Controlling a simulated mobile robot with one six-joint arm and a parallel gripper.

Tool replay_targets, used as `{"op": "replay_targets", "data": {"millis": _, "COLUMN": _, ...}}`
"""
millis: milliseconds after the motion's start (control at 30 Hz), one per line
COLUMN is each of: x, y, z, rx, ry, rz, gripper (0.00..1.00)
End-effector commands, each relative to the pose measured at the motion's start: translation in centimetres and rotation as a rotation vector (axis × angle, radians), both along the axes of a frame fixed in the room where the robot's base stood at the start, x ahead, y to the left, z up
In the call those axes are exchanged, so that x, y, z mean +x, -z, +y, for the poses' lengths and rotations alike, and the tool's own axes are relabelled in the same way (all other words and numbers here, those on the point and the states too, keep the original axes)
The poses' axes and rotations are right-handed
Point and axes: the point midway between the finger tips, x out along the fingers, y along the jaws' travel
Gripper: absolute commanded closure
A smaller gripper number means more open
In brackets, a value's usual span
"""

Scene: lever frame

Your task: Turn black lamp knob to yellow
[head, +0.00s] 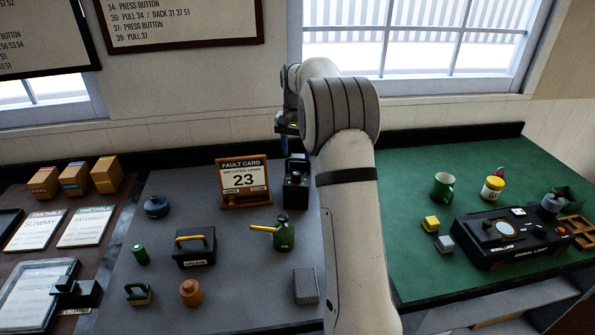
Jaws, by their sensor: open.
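A black lamp (296,190) stands upright on the grey worktop near the back, close to my arm. A knob on it and any yellow mark are too small to make out. My gripper (285,147) is at the back, above the lamp and slightly to its left in the picture. It is open and looks empty. It seems apart from the lamp, but the gap in depth cannot be told. My arm hides what lies just right of the lamp.
A fault card (243,181) stands just left of the lamp. A green oil can (284,236), a black toolbox (194,247) and a brown jug (191,292) stand nearer. The green worktop (420,270) at right holds a black device (508,238) and a green mug (443,187).

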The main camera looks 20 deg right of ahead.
Motion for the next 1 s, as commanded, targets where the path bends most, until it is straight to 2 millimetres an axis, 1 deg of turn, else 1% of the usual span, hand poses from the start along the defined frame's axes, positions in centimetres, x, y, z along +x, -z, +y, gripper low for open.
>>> {"op": "replay_targets", "data": {"millis": 167, "x": 0.1, "y": 1.8, "z": -0.1, "rx": 0.001, "ry": 0.004, "rz": 0.004, "gripper": 0.51}}
{"op": "replay_targets", "data": {"millis": 400, "x": 0.1, "y": 5.7, "z": 0.0, "rx": 0.001, "ry": 0.002, "rz": 0.004, "gripper": 0.51}}
{"op": "replay_targets", "data": {"millis": 500, "x": 0.1, "y": 6.8, "z": 0.0, "rx": 0.001, "ry": 0.002, "rz": 0.003, "gripper": 0.51}}
{"op": "replay_targets", "data": {"millis": 667, "x": 0.1, "y": 7.7, "z": 0.0, "rx": 0.001, "ry": 0.002, "rz": 0.001, "gripper": 0.51}}
{"op": "replay_targets", "data": {"millis": 900, "x": 0.1, "y": 7.8, "z": 0.0, "rx": 0.000, "ry": 0.001, "rz": 0.000, "gripper": 0.51}}
{"op": "replay_targets", "data": {"millis": 1000, "x": 0.1, "y": 7.8, "z": 0.0, "rx": 0.000, "ry": 0.001, "rz": 0.000, "gripper": 0.59}}
